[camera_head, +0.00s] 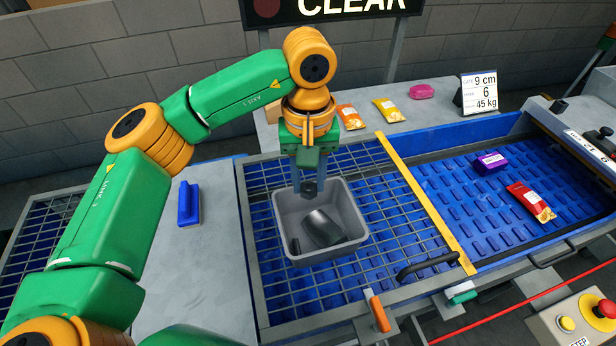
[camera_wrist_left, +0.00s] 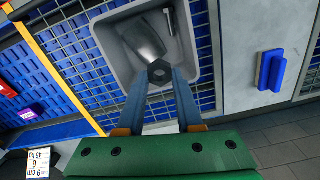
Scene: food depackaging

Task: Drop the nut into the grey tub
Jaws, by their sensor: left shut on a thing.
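The grey tub (camera_head: 348,200) stands on the blue grated part of the table in the head view. It also shows in the left wrist view (camera_wrist_left: 205,62). My left gripper (camera_head: 308,188) points down over the tub. It is shut on the dark hexagonal nut (camera_wrist_left: 159,72), which is held between the fingertips above the tub's opening. The nut also shows at the fingertips in the head view (camera_head: 309,190). Inside the tub lie a dark grey metal piece (camera_head: 322,228) and a small dark rod (camera_head: 295,246). My right gripper is not in view.
A blue block-like handle (camera_head: 188,204) lies on the grey panel to the left. A yellow bar (camera_head: 425,205) divides the grate from the blue belt, where a purple packet (camera_head: 491,162) and a red packet (camera_head: 531,202) lie. More packets (camera_head: 389,109) lie on the back ledge.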

